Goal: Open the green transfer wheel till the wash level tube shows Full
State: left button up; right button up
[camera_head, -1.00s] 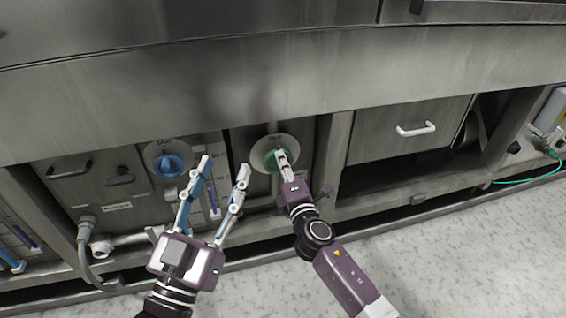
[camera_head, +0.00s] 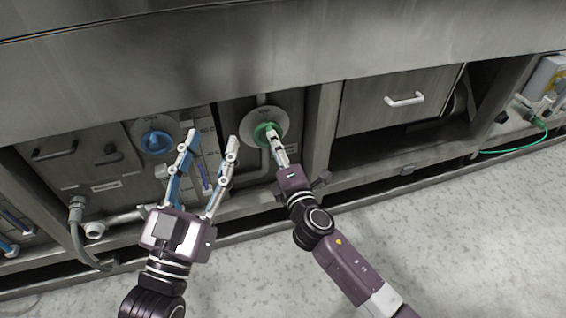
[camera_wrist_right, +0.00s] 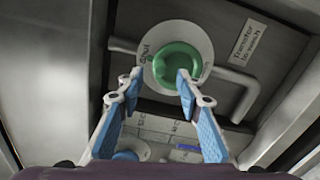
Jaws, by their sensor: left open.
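The green transfer wheel (camera_head: 267,134) sits on a round pale plate on the grey panel; it also shows in the right wrist view (camera_wrist_right: 178,68). My right gripper (camera_head: 272,134) is at the wheel in the head view. In the right wrist view its fingers (camera_wrist_right: 159,74) are apart, the right fingertip overlapping the wheel and the left one beside it; contact cannot be told. A narrow tube with blue-purple content (camera_head: 204,174), likely the wash level tube, is partly hidden behind my left gripper (camera_head: 213,139), which is open and empty. Its level reading is too small to read.
A blue knob (camera_head: 157,142) is left of my left gripper. A "Transfer to wash" label (camera_wrist_right: 249,42) and a bent pipe (camera_wrist_right: 243,94) are beside the wheel. A steel overhang (camera_head: 280,60) runs above. The floor (camera_head: 450,230) in front is clear.

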jog(key=v, duration=0.7)
jog(key=shift+s, duration=0.2)
